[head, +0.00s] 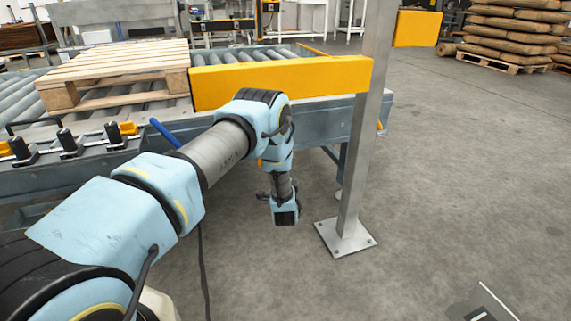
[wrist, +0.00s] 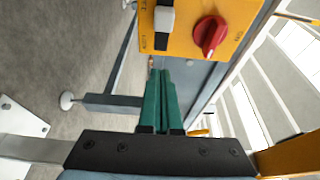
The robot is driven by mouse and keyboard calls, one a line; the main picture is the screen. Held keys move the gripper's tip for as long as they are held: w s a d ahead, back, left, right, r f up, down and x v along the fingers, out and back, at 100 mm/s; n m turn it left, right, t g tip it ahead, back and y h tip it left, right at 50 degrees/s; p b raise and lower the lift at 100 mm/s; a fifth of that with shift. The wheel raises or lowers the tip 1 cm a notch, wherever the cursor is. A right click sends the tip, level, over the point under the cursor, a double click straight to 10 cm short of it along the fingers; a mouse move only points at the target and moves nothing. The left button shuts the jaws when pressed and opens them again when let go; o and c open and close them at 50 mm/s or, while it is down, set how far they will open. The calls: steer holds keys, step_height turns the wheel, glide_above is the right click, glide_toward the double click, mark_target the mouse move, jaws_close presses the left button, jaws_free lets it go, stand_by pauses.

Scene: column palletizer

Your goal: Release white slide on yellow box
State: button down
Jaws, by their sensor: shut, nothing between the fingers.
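The yellow box (wrist: 182,43) is at the top of the wrist view, with small dark lettering on its face. A red rotary knob (wrist: 209,36) is on the box to the right of the slide. My gripper (wrist: 160,72), with green fingers, is shut and empty. In the picture its tips lie just below the box's lower edge, under the slide. Contact cannot be told. In the head view my arm hides the fingers, and the slide cannot be made out.
A roller conveyor (head: 125,98) bears a wooden pallet (head: 110,75). A yellow guard beam (head: 285,80) runs along it to a grey metal post (head: 362,150) right of my arm. Stacked sacks (head: 510,35) stand at the back right.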

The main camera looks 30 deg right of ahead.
steer(key=shift+p+v, duration=0.3)
steer(key=shift+v, duration=1.95)
